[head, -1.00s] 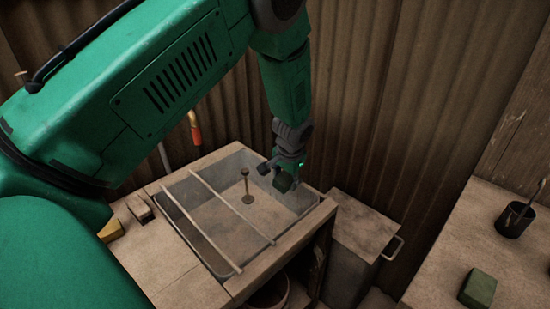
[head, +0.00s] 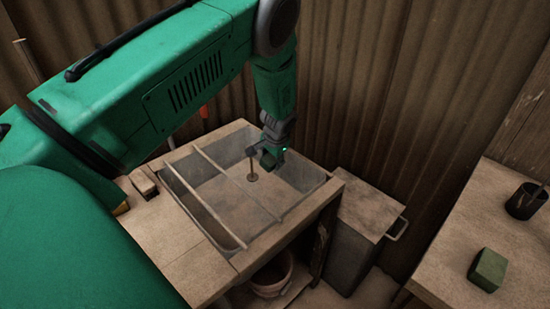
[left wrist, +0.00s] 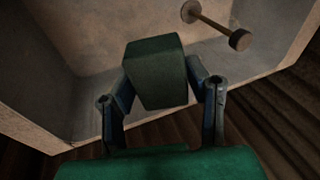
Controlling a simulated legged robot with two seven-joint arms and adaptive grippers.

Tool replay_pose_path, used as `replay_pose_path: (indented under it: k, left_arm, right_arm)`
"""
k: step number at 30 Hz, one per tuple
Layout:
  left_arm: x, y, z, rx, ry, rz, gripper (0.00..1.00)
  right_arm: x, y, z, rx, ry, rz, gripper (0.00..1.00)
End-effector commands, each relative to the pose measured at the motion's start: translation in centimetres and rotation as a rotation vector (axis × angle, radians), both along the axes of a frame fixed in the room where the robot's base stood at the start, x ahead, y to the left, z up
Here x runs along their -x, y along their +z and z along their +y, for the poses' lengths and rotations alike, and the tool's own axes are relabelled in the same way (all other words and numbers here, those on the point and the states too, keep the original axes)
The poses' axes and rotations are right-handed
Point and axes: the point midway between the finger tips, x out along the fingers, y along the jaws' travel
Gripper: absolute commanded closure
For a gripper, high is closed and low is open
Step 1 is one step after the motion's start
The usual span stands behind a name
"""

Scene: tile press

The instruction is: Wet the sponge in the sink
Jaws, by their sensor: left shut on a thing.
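My left gripper (head: 268,160) is shut on a dark green block, which looks like the sponge, at the back right of the sink (head: 232,247). In the left wrist view the sponge (left wrist: 155,72) sits between the two fingers (left wrist: 160,100), with the pale sink basin (left wrist: 95,45) beyond it. A thin upright rod with a round end (head: 252,176) stands in the basin, just left of the gripper; the rod (left wrist: 215,24) also shows in the left wrist view. I cannot tell whether the basin holds water or whether the sponge touches it. My right gripper is not in view.
Two thin bars (head: 240,184) cross the sink. A small block (head: 143,184) and a yellow piece (head: 121,209) lie on the left ledge. A bin (head: 362,225) stands right of the sink. Another green block (head: 487,270) and a dark cup (head: 526,201) are on the right table.

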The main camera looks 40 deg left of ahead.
Motion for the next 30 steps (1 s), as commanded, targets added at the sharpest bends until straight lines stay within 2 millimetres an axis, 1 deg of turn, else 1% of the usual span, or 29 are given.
replay_pose_path:
  k: [1,9,22,30]
  left_arm:
    - [0.0,-0.8,-0.1,-0.001,-0.001,0.000,0.81]
    - [0.0,-3.1,-0.7,-0.009,-0.002,0.001,0.81]
    - [0.0,-7.7,-0.2,-0.001,-0.001,-0.001,0.81]
    - [0.0,-10.3,-0.4,-0.004,-0.002,-0.001,0.81]
  right_arm:
    - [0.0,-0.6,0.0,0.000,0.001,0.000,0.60]
    - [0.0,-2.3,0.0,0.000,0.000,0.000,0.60]
    - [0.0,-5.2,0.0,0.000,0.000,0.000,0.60]
    - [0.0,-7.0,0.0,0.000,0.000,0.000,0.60]
